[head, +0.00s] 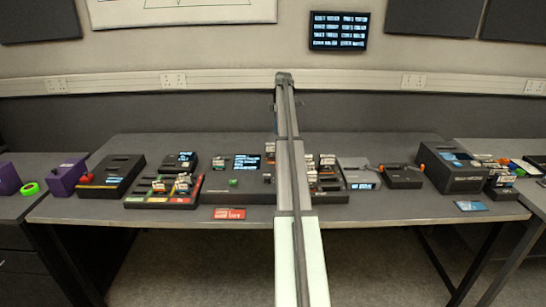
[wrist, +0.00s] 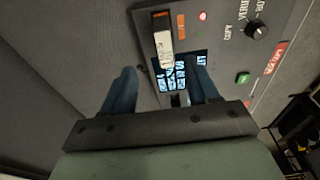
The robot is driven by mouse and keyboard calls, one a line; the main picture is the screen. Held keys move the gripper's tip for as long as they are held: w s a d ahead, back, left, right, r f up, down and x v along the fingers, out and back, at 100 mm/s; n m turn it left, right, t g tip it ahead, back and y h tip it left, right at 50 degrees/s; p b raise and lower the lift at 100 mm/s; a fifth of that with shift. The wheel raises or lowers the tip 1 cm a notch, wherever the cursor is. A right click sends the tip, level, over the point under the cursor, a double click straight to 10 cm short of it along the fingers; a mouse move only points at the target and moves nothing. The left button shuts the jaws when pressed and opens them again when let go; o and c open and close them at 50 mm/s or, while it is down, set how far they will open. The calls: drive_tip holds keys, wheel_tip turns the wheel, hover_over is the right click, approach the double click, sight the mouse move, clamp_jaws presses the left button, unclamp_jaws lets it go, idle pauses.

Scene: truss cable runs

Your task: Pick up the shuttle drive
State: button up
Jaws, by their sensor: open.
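A small white stick with an orange end (wrist: 162,40) stands out from a dark console (wrist: 225,60) in the wrist view; it looks like a drive, but I cannot read its label to confirm it is the shuttle drive. My gripper (wrist: 160,66) is open, its two blue fingers apart. In the picture the stick's lower end shows between and just beyond the fingertips; I cannot tell the depth or any touch. The console (head: 222,190) is mid-table in the head view, partly behind my arm. My gripper is hidden there.
The console has a lit screen (wrist: 180,75), a black knob (wrist: 257,30) and a green button (wrist: 242,78). A red card (head: 229,213) lies before it. A device with several upright drives (head: 160,200) stands left. A grey unit (head: 358,172) and large black box (head: 452,175) stand right.

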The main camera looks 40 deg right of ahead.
sight(273, 150)
drive_tip(key=f, duration=0.7)
drive_tip(key=shift+w+a+f, duration=0.3)
drive_tip(key=shift+w+a, duration=0.05)
drive_tip(key=shift+a, duration=0.05)
drive_tip(key=shift+w+a+f, duration=0.1)
drive_tip(key=shift+a+f, duration=0.1)
drive_tip(key=shift+f, duration=0.65)
drive_tip(key=shift+a+f, duration=0.15)
drive_tip(key=shift+f, duration=0.65)
drive_tip(key=shift+w+a+f, duration=0.1)
drive_tip(key=shift+a+f, duration=0.1)
drive_tip(key=shift+f, duration=0.65)
clamp_jaws()
